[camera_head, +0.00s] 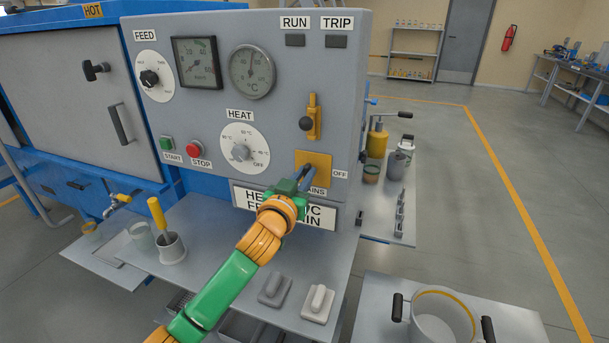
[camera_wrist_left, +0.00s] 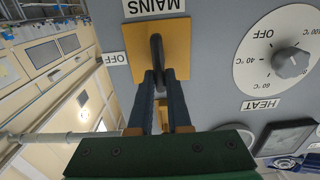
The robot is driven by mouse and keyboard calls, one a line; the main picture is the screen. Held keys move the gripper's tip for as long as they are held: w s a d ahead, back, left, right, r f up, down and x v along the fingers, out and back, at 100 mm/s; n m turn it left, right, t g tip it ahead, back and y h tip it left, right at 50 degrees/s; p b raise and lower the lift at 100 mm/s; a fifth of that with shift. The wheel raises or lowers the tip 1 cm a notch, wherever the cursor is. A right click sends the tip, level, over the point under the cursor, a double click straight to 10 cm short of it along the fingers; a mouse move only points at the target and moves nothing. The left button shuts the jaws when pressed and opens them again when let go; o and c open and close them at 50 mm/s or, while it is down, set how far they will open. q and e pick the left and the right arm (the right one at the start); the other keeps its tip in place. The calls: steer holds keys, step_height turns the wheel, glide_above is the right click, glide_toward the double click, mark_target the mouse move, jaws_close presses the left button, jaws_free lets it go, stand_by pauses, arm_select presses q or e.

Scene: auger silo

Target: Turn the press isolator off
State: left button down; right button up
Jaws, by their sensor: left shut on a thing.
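The press isolator is a yellow square plate (camera_head: 318,161) with a dark handle, low on the right of the grey control panel, above a MAINS label partly hidden by my gripper. An OFF label (camera_head: 340,174) sits to the plate's right. In the left wrist view the plate (camera_wrist_left: 178,47) appears upside down, with the dark handle (camera_wrist_left: 156,48) standing across its middle, not turned toward OFF. My left gripper (camera_head: 305,178) is at the plate, its two dark fingers (camera_wrist_left: 163,82) shut on the handle's near end. My right gripper is not in view.
The HEAT dial (camera_head: 240,150) and red STOP button (camera_head: 194,148) lie left of the isolator. A yellow lever with a black knob (camera_head: 308,122) is just above it. A pot (camera_head: 441,316) stands at lower right.

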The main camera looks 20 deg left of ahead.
arm_select(q)
steer(key=shift+m, duration=0.3)
steer(key=m+p, duration=0.2)
steer(key=m, duration=0.2)
steer(key=d+m+p, duration=0.1)
steer(key=m, duration=0.3)
steer(key=shift+d+f+p, duration=0.1)
steer(key=shift+f+p, duration=0.1)
steer(key=shift+p, duration=0.2)
steer(key=m, duration=0.3)
steer(key=m+p, duration=0.1)
steer(key=shift+d+f+m, duration=0.2)
steer(key=shift+f+m, duration=0.1)
steer(key=shift+f+m+p, duration=0.2)
steer(key=shift+m+p, duration=0.1)
steer(key=shift+m, duration=0.85)
steer(key=shift+f+m+p, duration=0.15)
steer(key=shift+m+p, duration=0.1)
steer(key=shift+m, duration=0.9)
steer(key=shift+f, duration=0.1)
steer(key=c, duration=0.9)
jaws_free()
steer(key=shift+o, duration=0.2)
